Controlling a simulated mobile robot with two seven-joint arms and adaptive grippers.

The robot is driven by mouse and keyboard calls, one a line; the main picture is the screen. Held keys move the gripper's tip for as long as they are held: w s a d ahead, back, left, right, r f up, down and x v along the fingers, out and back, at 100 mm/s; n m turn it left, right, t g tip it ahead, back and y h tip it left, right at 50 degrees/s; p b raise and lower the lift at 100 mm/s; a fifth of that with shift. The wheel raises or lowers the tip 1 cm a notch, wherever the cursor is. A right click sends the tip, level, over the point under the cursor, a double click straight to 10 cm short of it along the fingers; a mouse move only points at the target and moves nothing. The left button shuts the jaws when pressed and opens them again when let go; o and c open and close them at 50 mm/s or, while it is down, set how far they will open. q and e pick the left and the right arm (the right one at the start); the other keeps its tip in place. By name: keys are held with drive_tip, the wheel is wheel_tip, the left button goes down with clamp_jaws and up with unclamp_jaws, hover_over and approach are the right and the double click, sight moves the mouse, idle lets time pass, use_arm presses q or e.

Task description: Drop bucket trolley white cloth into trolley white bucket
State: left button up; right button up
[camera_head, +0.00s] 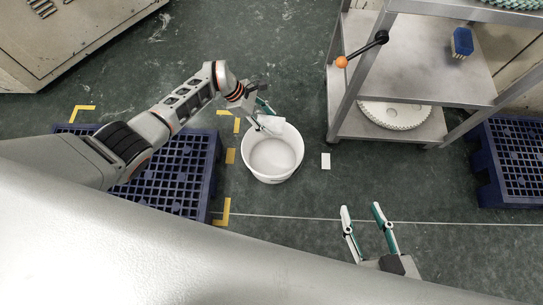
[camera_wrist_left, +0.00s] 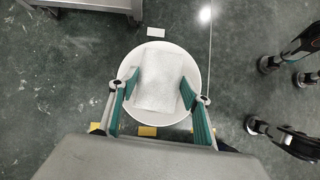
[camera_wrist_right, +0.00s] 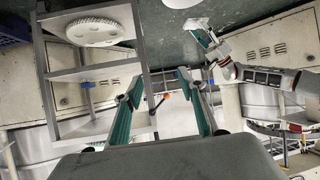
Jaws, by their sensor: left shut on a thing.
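The white bucket (camera_head: 272,163) stands upright on the floor, its open mouth facing up. My left gripper (camera_head: 262,114) is at the bucket's far rim, shut on the white cloth (camera_head: 271,126). In the left wrist view the cloth (camera_wrist_left: 160,82) lies between the fingers (camera_wrist_left: 159,77), over the bucket mouth (camera_wrist_left: 192,66). How far it hangs below the rim is hard to tell. My right gripper (camera_head: 361,207) is open and empty, apart from the bucket at lower right. Its spread fingers (camera_wrist_right: 158,76) also show in the right wrist view.
A metal shelf unit (camera_head: 420,55) with an orange-knobbed lever (camera_head: 362,48), a blue brush (camera_head: 462,42) and a round white plate (camera_head: 396,115) stands right of the bucket. Blue pallets lie left (camera_head: 180,170) and far right (camera_head: 515,160). Floor between bucket and right gripper is clear.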

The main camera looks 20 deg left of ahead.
use_arm(q)
drive_tip(key=s+f, duration=0.2)
drive_tip(key=f, duration=0.1)
drive_tip(key=shift+s+a+f+n+t, duration=0.1)
drive_tip(key=shift+a+f+n+t, duration=0.1)
drive_tip(key=shift+n+t, duration=0.15)
drive_tip(key=shift+s+f, duration=0.1)
drive_tip(key=shift+f, duration=0.2)
wheel_tip(320, 180, down, 5)
drive_tip(key=b, duration=0.3)
drive_tip(key=o, duration=1.2)
use_arm(e)
drive_tip(key=a, duration=0.1)
drive_tip(key=r+m, duration=0.1)
drive_tip(key=a, duration=0.1)
drive_tip(key=shift+w+a+r+t+y, duration=0.15)
drive_tip(key=shift+w+a+t+y, duration=0.15)
drive_tip(key=shift+y, duration=0.1)
